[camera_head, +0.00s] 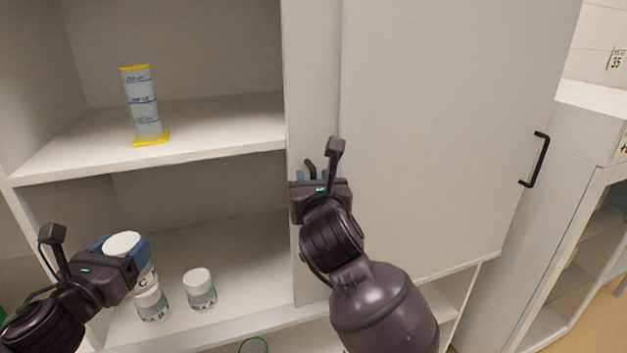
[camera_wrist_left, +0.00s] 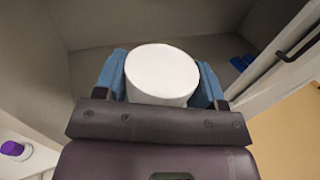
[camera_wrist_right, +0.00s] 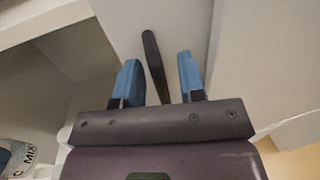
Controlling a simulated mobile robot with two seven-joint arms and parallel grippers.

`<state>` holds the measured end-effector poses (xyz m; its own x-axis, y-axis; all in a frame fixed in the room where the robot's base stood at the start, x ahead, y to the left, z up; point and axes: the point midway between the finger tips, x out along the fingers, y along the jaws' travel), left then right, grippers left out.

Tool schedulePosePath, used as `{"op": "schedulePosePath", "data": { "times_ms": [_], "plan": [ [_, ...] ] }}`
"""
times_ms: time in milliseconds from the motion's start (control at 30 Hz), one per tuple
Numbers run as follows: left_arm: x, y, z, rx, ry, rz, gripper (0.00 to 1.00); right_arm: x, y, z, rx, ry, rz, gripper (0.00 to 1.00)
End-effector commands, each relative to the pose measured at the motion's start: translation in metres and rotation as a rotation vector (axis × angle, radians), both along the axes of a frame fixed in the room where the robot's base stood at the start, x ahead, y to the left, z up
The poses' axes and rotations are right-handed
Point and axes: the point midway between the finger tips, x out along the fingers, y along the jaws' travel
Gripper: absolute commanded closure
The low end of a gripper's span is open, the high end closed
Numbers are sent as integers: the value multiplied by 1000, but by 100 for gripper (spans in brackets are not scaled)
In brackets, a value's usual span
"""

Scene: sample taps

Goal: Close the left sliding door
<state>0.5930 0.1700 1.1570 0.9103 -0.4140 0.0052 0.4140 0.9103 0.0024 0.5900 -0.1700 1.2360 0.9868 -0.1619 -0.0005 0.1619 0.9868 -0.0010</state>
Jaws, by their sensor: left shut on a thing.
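The left sliding door (camera_head: 311,85) is a pale grey panel, mostly overlapped by the right door (camera_head: 430,130), leaving the cabinet's left side open. Its dark handle (camera_wrist_right: 154,62) stands between the blue fingers of my right gripper (camera_wrist_right: 160,75). These fingers are apart, with gaps visible beside the handle. In the head view my right gripper (camera_head: 312,174) is at the door's narrow exposed strip. My left gripper (camera_head: 128,247) is shut on a white-lidded jar (camera_wrist_left: 162,73), in front of the cabinet's lower left compartment.
A graduated cylinder with yellow ends (camera_head: 142,105) stands on the upper shelf (camera_head: 210,139). Two white-lidded jars, one at the front (camera_head: 152,303) and one further right (camera_head: 199,288), stand on the lower shelf near my left gripper. The right door's black handle (camera_head: 537,160) sticks out at right.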

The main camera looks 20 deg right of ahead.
Motion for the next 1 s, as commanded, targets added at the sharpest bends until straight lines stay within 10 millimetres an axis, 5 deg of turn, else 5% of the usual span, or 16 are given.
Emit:
{"op": "schedulePosePath", "data": {
  "times_ms": [233,500,1000],
  "plan": [
    [0,0,0,0,0,0,60,1,0,0,0,0,0,63],
    [0,0,0,0,0,0,60,1,0,0,0,0,0,100],
    [0,0,0,0,0,0,60,6,10,1,1,-2,2,100]
  ]
}}
